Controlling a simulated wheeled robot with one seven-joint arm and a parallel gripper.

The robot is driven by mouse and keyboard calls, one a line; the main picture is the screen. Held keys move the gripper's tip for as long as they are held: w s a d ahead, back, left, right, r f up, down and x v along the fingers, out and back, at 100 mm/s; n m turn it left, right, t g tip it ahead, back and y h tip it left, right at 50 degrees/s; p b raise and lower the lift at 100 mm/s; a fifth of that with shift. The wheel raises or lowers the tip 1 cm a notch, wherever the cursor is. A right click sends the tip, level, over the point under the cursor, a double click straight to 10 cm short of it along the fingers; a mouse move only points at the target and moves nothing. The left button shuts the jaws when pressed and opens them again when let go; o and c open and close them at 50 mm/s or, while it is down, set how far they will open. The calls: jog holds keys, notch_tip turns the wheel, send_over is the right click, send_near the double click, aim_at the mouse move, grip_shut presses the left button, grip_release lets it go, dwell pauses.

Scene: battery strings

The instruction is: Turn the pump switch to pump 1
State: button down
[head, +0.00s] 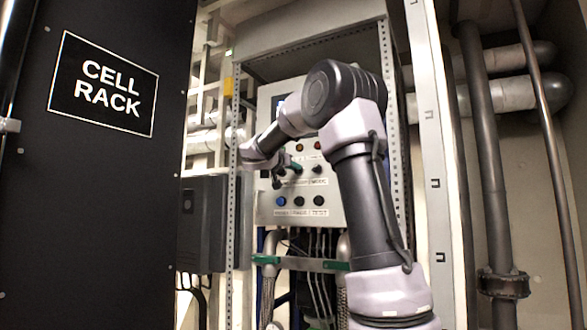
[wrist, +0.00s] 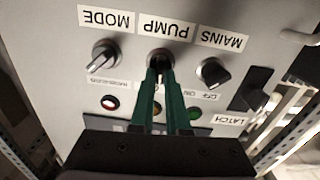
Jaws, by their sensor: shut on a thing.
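The pump switch (wrist: 160,57) sits on the grey control panel under the upside-down "PUMP" label (wrist: 167,29) in the wrist view. My gripper (wrist: 160,78) has its two green fingers closed on the switch's knob. The fingers hide most of the knob and its position marks, so I cannot tell which position it points to. In the head view my arm reaches across the panel (head: 265,208), and my gripper (head: 289,166) is small and partly hidden at the panel's knobs.
The mode knob (wrist: 103,56) is left of the pump switch and the mains knob (wrist: 211,72) right of it. A dark latch handle (wrist: 255,90) is farther right. The cell rack (head: 95,190) stands at the left.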

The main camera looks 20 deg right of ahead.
jog(key=shift+w+a+f+n, duration=0.1)
jog(key=shift+n, duration=1.9)
jog(key=shift+w+a+f+n, duration=0.1)
jog(key=shift+n, duration=1.9)
jog(key=c, duration=0.9)
grip_release()
jog(key=v, duration=1)
jog(key=shift+s+a, duration=0.25)
jog(key=shift+a, duration=0.05)
jog(key=shift+d, duration=0.1)
